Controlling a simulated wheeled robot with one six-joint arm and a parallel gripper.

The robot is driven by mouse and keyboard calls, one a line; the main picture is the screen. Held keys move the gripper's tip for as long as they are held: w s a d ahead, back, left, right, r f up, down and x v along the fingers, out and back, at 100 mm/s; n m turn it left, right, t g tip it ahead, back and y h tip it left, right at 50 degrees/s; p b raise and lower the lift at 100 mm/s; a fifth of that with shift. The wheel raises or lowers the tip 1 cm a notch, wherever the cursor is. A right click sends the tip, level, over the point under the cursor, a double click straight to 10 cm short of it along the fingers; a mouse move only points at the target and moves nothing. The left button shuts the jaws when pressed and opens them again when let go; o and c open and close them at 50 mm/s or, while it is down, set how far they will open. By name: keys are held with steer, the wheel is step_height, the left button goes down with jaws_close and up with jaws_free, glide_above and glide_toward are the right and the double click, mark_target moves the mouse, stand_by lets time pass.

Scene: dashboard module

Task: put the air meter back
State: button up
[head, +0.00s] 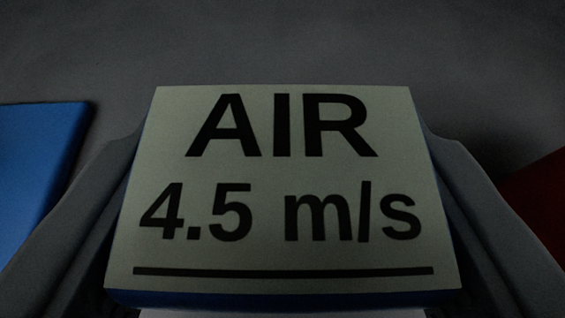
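The air meter (268,258) fills the middle of the head view. Its pale face reads "AIR 4.5 m/s" above a black line, and a blue edge shows along its lower side. My gripper (280,140) has one dark finger along each side of the meter. Both fingers lie close against its sides, and the meter appears held between them. Its underside and the place it belongs are not visible.
A blue flat-sided object (35,165) is at the left edge. A dark red object (540,200) is at the right edge, partly behind the right finger. The dark grey surface (280,40) beyond the meter looks clear.

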steer(key=shift+f, duration=0.25)
steer(key=shift+f, duration=0.15)
steer(key=o, duration=1.1)
steer(key=shift+r, duration=0.2)
steer(key=v, duration=1.2)
steer(key=shift+f, duration=0.1)
